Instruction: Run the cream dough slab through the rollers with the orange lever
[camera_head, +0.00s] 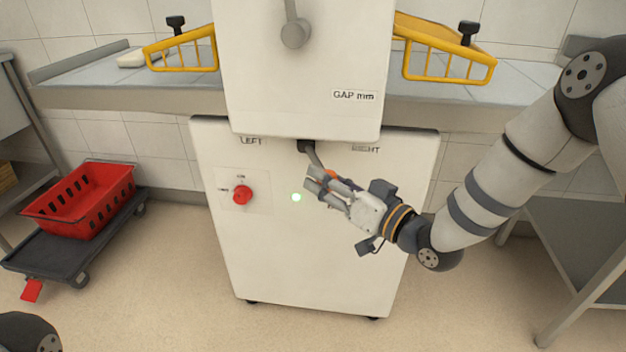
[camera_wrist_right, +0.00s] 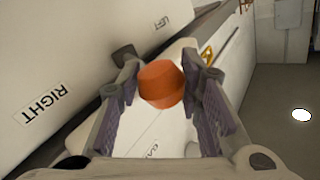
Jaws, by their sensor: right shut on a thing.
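The dough sheeter (camera_head: 300,230) stands in front of me as a white cabinet marked LEFT and RIGHT. Its lever (camera_head: 314,154) hangs below the upper housing, between those two labels. My right gripper (camera_head: 322,182) is shut on the lever's orange knob, mostly hidden by the fingers in the head view. In the right wrist view the orange knob (camera_wrist_right: 161,84) sits between the fingers. The cream dough slab (camera_head: 131,58) lies on the left belt table, partly behind the yellow guard. The rollers are hidden by the housing. My left gripper is out of view.
Yellow guards (camera_head: 182,50) (camera_head: 445,52) stand on both sides of the housing. A red switch (camera_head: 242,195) and a lit green lamp (camera_head: 296,197) are on the cabinet front. A red crate (camera_head: 85,195) on a dolly stands left; a metal table (camera_head: 590,225) stands right.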

